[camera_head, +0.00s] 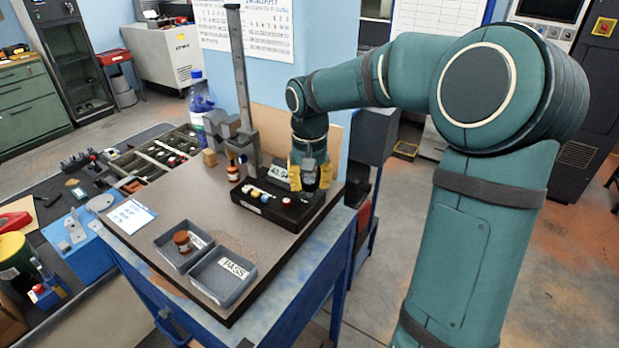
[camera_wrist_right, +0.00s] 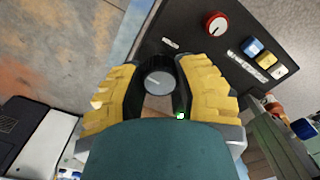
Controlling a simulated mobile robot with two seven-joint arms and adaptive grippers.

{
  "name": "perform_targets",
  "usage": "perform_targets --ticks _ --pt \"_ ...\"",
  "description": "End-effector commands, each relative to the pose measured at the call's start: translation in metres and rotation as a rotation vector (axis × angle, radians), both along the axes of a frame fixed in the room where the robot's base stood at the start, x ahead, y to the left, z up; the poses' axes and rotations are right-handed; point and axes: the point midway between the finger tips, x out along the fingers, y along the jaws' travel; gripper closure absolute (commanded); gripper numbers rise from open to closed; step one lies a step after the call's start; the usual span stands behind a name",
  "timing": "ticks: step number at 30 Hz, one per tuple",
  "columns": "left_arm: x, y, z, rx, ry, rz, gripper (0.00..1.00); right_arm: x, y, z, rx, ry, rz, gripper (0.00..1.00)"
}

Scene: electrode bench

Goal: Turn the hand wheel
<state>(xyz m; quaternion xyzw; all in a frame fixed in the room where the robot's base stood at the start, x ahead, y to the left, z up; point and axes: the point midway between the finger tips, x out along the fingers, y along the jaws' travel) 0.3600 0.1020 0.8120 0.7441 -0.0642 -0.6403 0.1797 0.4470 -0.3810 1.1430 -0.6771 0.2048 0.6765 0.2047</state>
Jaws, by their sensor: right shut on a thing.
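The hand wheel (camera_wrist_right: 159,82) shows in the right wrist view as a round dark knob with a grey face and a pale mark. It sits between the yellow fingers of my right gripper (camera_wrist_right: 160,74), which is shut on it. In the head view my right gripper (camera_head: 310,181) points down over the right end of a black control box (camera_head: 262,207); its fingers hide the wheel there. The box's dark panel (camera_wrist_right: 187,32) fills the upper part of the wrist view. My left gripper is in neither view.
A red knob (camera_wrist_right: 215,24), a blue button (camera_wrist_right: 252,46) and a yellow button (camera_wrist_right: 265,59) sit on the same panel. A grey measuring stand (camera_head: 240,85) rises behind the box. Two grey trays (camera_head: 222,277) stand in front, one marked PASS.

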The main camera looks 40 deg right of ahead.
Motion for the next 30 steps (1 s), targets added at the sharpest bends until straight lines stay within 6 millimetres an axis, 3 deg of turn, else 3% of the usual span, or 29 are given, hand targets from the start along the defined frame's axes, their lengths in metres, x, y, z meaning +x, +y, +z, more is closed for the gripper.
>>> perform_targets --ticks 20,21,23,30 --pt "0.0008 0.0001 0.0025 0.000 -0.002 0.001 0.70 -0.0003 0.0002 -0.0010 0.000 0.002 -0.064 1.00" --pt "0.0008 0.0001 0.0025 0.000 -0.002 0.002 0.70 -0.0003 0.0002 -0.0010 0.000 0.002 -0.063 0.55" --pt "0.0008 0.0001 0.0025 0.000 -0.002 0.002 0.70 -0.0003 0.0002 -0.0010 0.000 0.002 -0.063 0.34" --pt "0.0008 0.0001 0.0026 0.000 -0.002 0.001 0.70 -0.0002 0.0001 -0.0005 0.001 0.001 -0.063 0.33"
